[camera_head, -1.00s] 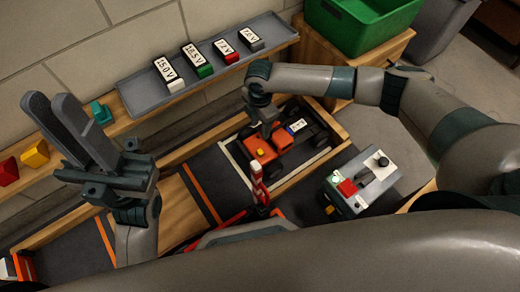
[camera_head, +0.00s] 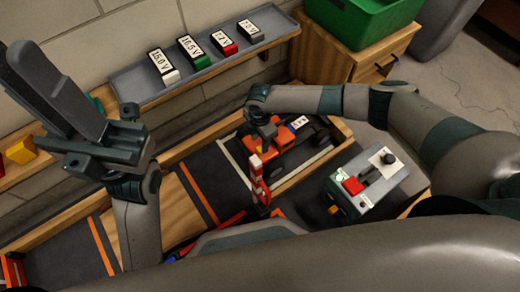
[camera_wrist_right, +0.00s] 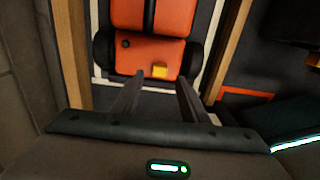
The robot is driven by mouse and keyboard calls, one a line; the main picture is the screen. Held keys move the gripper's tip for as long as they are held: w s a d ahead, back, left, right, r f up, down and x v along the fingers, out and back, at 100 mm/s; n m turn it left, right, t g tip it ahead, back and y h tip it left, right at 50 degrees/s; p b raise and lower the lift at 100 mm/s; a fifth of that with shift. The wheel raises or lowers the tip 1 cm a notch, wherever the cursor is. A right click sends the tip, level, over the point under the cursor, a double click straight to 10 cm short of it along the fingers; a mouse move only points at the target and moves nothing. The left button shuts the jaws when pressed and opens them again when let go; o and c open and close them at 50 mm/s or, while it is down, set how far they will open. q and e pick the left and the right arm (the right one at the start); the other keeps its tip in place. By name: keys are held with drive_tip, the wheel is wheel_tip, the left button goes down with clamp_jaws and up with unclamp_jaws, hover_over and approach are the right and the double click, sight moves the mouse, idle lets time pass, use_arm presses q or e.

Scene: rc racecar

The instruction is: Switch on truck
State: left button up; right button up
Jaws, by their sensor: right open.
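The orange truck (camera_head: 289,136) with black wheels sits in a wood-edged bay. In the right wrist view its orange body (camera_wrist_right: 150,55) shows at the top, with a small yellow block (camera_wrist_right: 160,71) on it near the lower edge and a round black spot to its left. My right gripper (camera_wrist_right: 157,95) is open and empty, its two fingers pointing at the truck's near end, below the yellow block in the picture. In the head view the right gripper (camera_head: 266,132) is over the truck's left end; fingertip contact cannot be told. My left gripper (camera_head: 42,66) is open and empty, raised at the left.
A grey shelf tray (camera_head: 140,92) holds several voltage-labelled blocks. A control box (camera_head: 368,180) with a red button and a black knob stands right of the bay. A red-and-white post (camera_head: 258,180) stands in front of the truck. A green bin (camera_head: 365,20) sits at the back.

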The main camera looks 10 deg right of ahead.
sight(260, 149)
drive_tip(key=shift+f+b, duration=0.85)
drive_tip(key=shift+f, duration=1.65)
clamp_jaws()
